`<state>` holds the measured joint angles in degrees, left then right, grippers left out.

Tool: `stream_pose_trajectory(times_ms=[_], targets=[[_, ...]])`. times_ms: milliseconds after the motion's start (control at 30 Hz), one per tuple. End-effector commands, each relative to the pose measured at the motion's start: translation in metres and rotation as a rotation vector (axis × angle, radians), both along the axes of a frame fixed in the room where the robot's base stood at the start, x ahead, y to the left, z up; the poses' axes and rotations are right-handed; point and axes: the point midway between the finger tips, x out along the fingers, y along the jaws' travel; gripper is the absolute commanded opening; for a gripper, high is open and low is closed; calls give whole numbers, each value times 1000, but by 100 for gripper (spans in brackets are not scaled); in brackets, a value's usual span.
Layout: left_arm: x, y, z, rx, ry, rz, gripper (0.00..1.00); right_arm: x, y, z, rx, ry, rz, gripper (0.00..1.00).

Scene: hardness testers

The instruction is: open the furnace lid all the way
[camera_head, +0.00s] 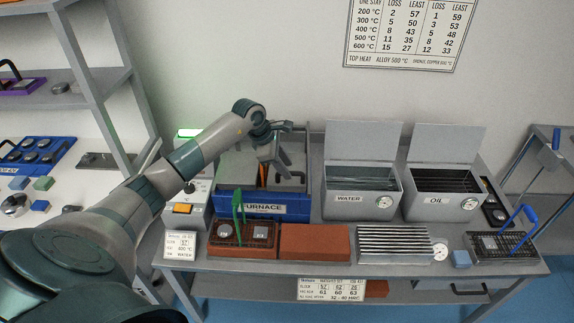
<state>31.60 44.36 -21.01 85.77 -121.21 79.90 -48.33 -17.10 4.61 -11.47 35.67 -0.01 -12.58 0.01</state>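The furnace (226,202) stands at the left of the bench, with a blue front and a label reading FURNACE. Its grey top (237,168) shows a narrow orange glow near the middle, beside a grey panel with a dark bar-like handle. I cannot tell exactly how far the lid stands open, because my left arm covers part of it. My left gripper (272,152) is over the top of the furnace, close to the handle. Its fingertips are small and overlap the furnace parts, so their grip is unclear. My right gripper is out of view.
Open WATER (344,182) and OIL (427,205) tanks stand right of the furnace. In front lie a brown tray with a green handle (238,207), a red-brown block (315,242) and a ribbed rack (396,244). A control box (183,209) adjoins the furnace's left.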

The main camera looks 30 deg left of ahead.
Motion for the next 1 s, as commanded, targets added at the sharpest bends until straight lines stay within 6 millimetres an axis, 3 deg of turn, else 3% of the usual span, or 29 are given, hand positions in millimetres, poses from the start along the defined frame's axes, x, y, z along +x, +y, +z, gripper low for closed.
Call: stream_pose_trajectory(times_ms=[200, 500, 667, 1000], targets=[[5, -3, -12, 0, 0, 0, 33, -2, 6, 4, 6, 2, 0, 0], [5, -3, -13, 1, -1, -1, 33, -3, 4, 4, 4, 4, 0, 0], [5, -3, -13, 1, -1, -1, 0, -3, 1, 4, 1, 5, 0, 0], [7, -2, -14, 2, -1, 0, 0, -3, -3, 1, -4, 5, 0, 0]])
